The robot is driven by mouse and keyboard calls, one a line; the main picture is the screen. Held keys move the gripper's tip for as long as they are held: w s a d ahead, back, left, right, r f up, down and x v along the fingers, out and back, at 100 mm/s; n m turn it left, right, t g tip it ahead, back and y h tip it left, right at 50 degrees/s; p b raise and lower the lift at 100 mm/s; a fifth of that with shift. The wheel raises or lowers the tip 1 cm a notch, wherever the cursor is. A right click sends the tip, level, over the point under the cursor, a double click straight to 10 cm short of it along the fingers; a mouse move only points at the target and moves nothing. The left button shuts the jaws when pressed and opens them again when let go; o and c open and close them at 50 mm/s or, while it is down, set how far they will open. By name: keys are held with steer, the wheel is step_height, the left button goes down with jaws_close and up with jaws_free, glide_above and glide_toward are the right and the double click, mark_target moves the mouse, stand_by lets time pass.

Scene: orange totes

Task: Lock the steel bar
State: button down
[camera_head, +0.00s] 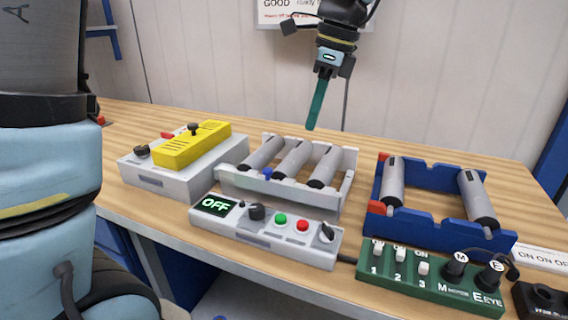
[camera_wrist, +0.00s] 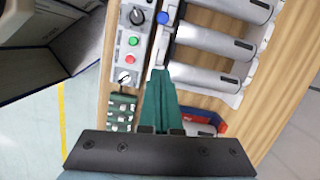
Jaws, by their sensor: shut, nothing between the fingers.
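A white rack (camera_head: 232,175) in the middle of the table holds three grey steel bars (camera_head: 291,160) with black ends, lying parallel. A small blue knob (camera_head: 267,174) sits on its front left; it also shows in the wrist view (camera_wrist: 163,18). A blue frame (camera_head: 425,225) to the right holds two more grey bars (camera_head: 394,186) and has red parts (camera_head: 378,208) at its left side. I cannot tell which bar the task means. My gripper (camera_head: 311,126) is shut and empty, its teal fingers pointing down above and behind the white rack. The fingers also show in the wrist view (camera_wrist: 160,76).
A white control box (camera_head: 265,238) with an OFF display, green and red buttons and black knobs stands before the white rack. A green switch box (camera_head: 430,285) stands before the blue frame. A grey box with a yellow top (camera_head: 192,148) is at left. Bare table lies at the back.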

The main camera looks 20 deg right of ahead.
steer(key=p, duration=0.1)
glide_toward(260, 176)
steer(key=s+d+f, duration=0.2)
steer(key=s+d, duration=0.1)
steer(key=s+d+f, duration=0.1)
steer(key=d, duration=0.1)
steer(key=shift+s+d, duration=0.1)
steer(key=shift+s, duration=0.2)
steer(key=w+a, duration=0.1)
steer(key=a+f+p, duration=0.1)
steer(key=shift+w+a+f, duration=0.1)
steer(key=shift+w+a, duration=0.15)
steer(key=shift+w, duration=0.1)
steer(key=shift+w+a+f+p, duration=0.25)
steer(key=shift+w+a+p, duration=0.05)
steer(key=shift+a, duration=0.1)
steer(key=shift+w+a+p, duration=0.55)
steer(key=shift+w+a, duration=0.8)
steer(key=shift+a, duration=0.15)
steer(key=shift+d+r, duration=0.1)
